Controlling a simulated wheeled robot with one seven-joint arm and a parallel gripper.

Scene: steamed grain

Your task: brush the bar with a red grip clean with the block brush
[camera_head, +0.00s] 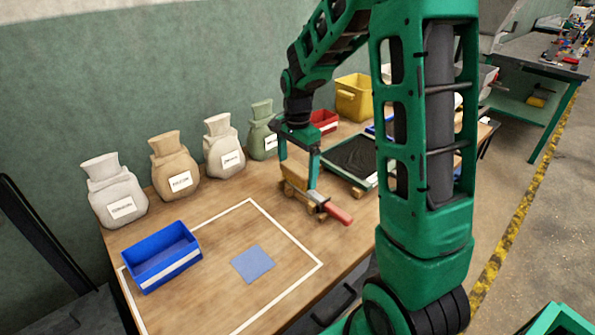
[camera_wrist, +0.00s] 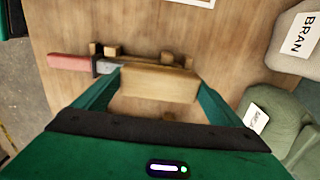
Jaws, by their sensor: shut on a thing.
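My gripper (camera_head: 299,187) is shut on the wooden block brush (camera_wrist: 155,83), with one finger at each end of the block. The brush's bristles are hidden from the wrist camera. The bar with a red grip (camera_head: 338,213) lies on small wooden supports on the table. In the wrist view its red grip (camera_wrist: 70,62) points left and a short grey length shows beside it. The brush is over the rest of the bar and hides most of it. I cannot tell whether the brush touches the bar.
Several labelled sacks (camera_head: 175,168) stand along the wall. A blue bin (camera_head: 162,257) and a blue square (camera_head: 252,263) are on the table at left. A dark screen tray (camera_head: 352,160), red bin (camera_head: 324,122) and yellow bin (camera_head: 354,97) are at the back right. The front middle is clear.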

